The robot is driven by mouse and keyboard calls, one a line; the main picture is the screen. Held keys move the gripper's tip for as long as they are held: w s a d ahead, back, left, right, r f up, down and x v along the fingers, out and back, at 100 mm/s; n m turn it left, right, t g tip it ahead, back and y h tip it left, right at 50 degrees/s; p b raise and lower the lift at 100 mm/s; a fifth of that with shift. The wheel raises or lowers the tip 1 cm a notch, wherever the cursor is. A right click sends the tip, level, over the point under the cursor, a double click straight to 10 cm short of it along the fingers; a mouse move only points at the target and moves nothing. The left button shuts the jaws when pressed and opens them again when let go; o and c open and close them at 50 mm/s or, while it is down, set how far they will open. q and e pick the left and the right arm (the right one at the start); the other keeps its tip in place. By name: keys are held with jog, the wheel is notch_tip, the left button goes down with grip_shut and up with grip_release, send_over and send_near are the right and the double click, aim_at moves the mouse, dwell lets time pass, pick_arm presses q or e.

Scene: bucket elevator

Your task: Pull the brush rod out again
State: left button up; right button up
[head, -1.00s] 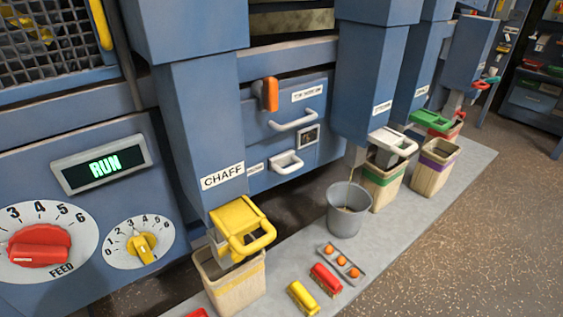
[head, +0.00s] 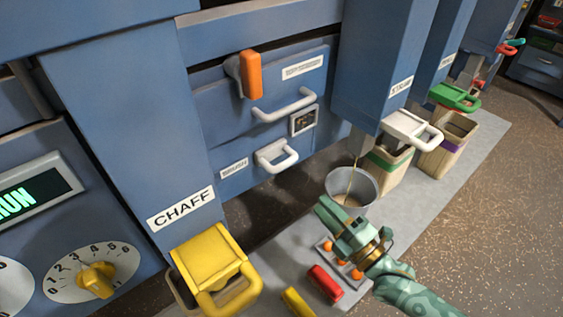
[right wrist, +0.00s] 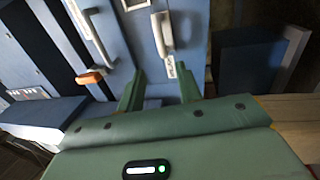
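The brush handle (head: 277,156) is a white loop on the blue machine front, beside a small label that seems to read BRUSH (head: 234,168). It sits close against the panel, and no length of rod shows behind it. It also shows in the right wrist view (right wrist: 162,35), ahead of the fingers. My right gripper (head: 328,213) is green, in front of and below the handle, apart from it. In the right wrist view its two fingers (right wrist: 160,88) stand apart with nothing between them. My left gripper is not in view.
Above are a long white drawer handle (head: 285,106), an orange lever (head: 250,75) and a small window (head: 303,120). A yellow chute handle (head: 212,270) is at lower left. A grey bucket (head: 352,186), a red block (head: 325,283) and a tray of orange balls (head: 324,244) are on the floor.

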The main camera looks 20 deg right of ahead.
aim_at(284, 162)
jog(key=b+x, duration=0.4)
jog(key=x, duration=1)
jog(key=shift+f, duration=0.15)
jog(key=shift+w+a, duration=0.1)
jog(key=shift+w, duration=0.2)
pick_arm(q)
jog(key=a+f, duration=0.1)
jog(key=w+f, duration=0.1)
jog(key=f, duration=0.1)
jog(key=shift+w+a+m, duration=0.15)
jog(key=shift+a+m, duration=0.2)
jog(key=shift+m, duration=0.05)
pick_arm(e)
jog(key=shift+w, duration=0.1)
jog(key=shift+r, duration=0.25)
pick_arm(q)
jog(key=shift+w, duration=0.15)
pick_arm(e)
grip_shut()
